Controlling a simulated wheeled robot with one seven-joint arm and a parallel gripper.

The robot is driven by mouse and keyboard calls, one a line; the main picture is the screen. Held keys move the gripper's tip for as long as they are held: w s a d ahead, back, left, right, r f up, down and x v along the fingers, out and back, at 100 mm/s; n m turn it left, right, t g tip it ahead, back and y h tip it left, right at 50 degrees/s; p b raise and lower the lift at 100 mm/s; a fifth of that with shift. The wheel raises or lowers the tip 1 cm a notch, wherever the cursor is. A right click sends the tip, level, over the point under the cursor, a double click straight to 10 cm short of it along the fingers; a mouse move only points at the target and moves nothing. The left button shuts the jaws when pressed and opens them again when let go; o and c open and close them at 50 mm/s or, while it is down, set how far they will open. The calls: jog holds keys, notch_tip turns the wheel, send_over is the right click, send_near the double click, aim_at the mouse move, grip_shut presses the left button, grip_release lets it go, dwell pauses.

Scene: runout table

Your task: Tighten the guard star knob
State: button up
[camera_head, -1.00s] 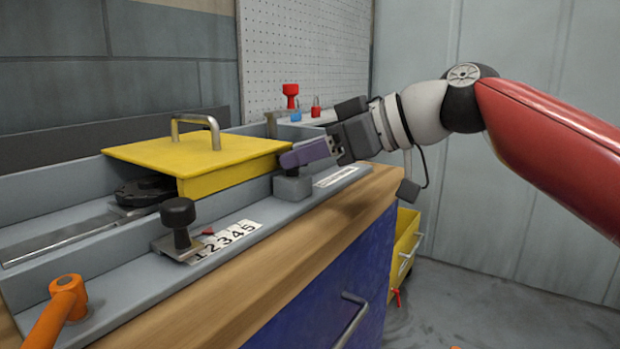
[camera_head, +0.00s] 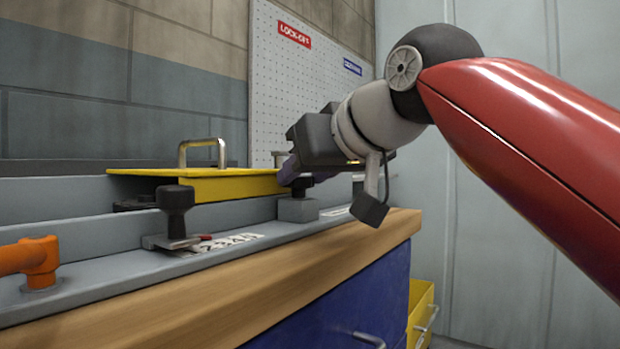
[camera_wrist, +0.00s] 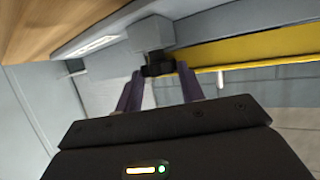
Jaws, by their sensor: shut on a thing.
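The guard star knob (camera_head: 301,185) is a small black knob on a grey block (camera_head: 297,209) at the front right corner of the yellow guard (camera_head: 230,187). My gripper (camera_head: 290,174) is at the knob, its purple fingers partly hidden behind the knob and the gripper body. In the wrist view, the fingers (camera_wrist: 160,71) stand on either side of the dark knob (camera_wrist: 157,62) and are shut on it. The yellow guard lies flat, with its metal handle (camera_head: 202,144) on top. How tight the knob is cannot be told.
Another black knob (camera_head: 176,208) stands on a metal slide by a number scale (camera_head: 232,244). An orange lever (camera_head: 36,258) is at the near left. A yellow drawer or bin (camera_head: 421,310) shows low at the right. A pegboard (camera_head: 300,90) is behind.

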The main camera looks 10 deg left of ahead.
dwell(0.4)
jog(key=o, duration=0.7)
jog(key=v, duration=0.7)
jog(key=shift+s+d, duration=0.2)
jog(key=shift+s, duration=0.15)
jog(key=shift+r, duration=0.15)
